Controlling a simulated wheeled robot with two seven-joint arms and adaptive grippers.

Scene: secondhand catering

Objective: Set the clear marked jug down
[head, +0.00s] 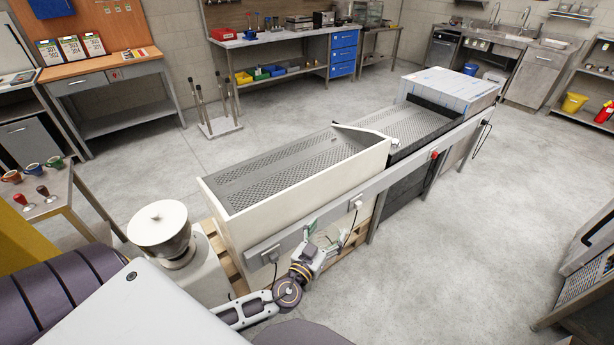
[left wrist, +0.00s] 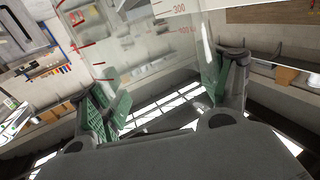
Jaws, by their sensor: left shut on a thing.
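The clear jug (left wrist: 150,48) fills the upper middle of the left wrist view, with red scale marks and numbers on its wall. It is see-through, so the room shows behind it and its edges are hard to follow. My left gripper (left wrist: 165,100) is shut on it, with a green-padded finger on each side. In the head view my left gripper (head: 312,232) is at the near long side of the white bin, by the grey rail. I cannot make out the jug clearly there. My right gripper is not in view.
The white bin (head: 375,165) has a perforated grey surface inside, and a dark perforated section (head: 410,128) and a blue-white box (head: 455,90) follow it. A white machine with a round top (head: 158,222) stands left of it. Cups (head: 32,170) stand on a side table.

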